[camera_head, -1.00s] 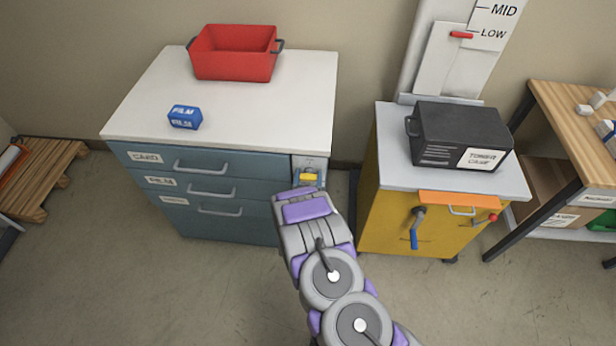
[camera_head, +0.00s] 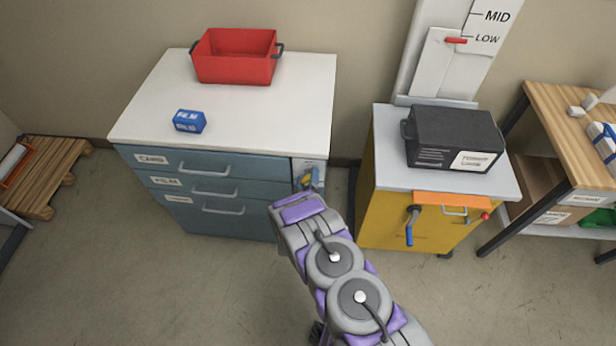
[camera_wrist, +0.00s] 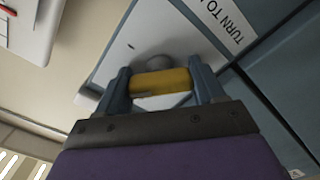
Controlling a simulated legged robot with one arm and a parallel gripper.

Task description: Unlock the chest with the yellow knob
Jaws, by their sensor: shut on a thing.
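The chest (camera_head: 240,210) is a blue-grey drawer unit with a white top and several labelled drawers. Its yellow knob (camera_head: 308,178) sits on a pale lock plate (camera_head: 312,165) at the right end of the front, and now looks tilted in the head view. In the wrist view the yellow knob (camera_wrist: 160,82) lies between the two fingers of my gripper (camera_wrist: 163,88). The gripper is shut on it. A label reading "TURN TO" (camera_wrist: 222,20) is beside it on the plate. In the head view my arm partly hides the knob's surroundings.
A red bin (camera_head: 236,56) and a blue film box (camera_head: 189,121) stand on the chest. A yellow cabinet (camera_head: 385,200) with a dark box (camera_head: 452,138) on top stands to the right. A wooden table (camera_head: 565,125) is further right, a pallet (camera_head: 45,175) at left. The floor in front is open.

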